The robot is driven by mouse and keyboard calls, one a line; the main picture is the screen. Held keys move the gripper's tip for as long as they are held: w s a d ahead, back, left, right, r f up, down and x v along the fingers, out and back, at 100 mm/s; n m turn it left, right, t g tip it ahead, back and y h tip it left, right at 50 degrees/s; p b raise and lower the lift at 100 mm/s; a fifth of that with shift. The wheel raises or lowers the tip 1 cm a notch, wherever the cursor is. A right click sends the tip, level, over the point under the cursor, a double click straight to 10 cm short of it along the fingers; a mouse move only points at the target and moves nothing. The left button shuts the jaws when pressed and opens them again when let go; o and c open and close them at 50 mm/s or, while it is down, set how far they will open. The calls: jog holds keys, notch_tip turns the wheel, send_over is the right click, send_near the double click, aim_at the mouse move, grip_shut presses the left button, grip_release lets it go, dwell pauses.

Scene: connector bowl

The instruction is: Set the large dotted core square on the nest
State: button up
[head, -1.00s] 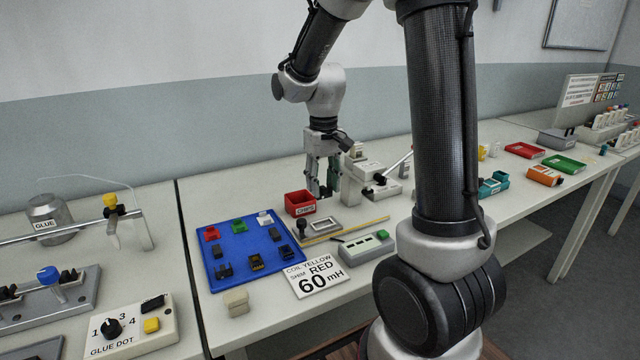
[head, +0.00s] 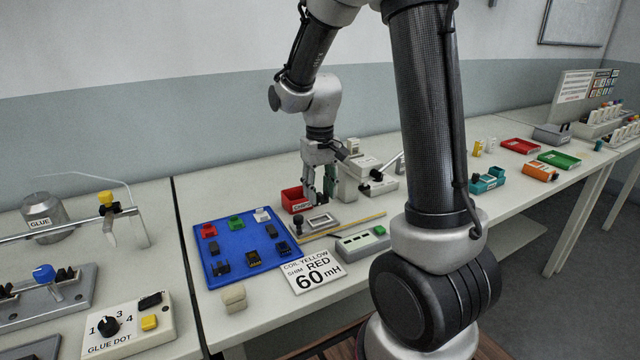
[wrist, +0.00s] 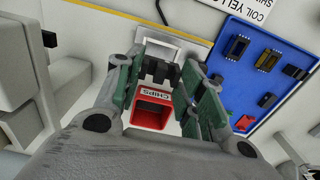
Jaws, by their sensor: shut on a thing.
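My gripper (head: 319,200) is above the bench just right of the red chips box and behind the nest (head: 320,222), a grey plate with a pale framed centre. In the wrist view my gripper (wrist: 160,85) is shut on a dark, pronged piece (wrist: 157,70), which looks like the core. Its prongs show between the green-grey fingers. Its dots cannot be made out. In the head view the fingers mostly hide the piece. It appears apart from the nest.
The red chips box (head: 292,198) stands close beside my gripper. A blue tray (head: 218,232) with dark pieces and coloured bobbins lies front left. A meter with a green button (head: 362,243) and a sign (head: 312,271) are in front. A grey press device (head: 372,180) stands to the right.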

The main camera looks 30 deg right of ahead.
jog(key=shift+f, duration=2.75)
jog(key=o, duration=1.1)
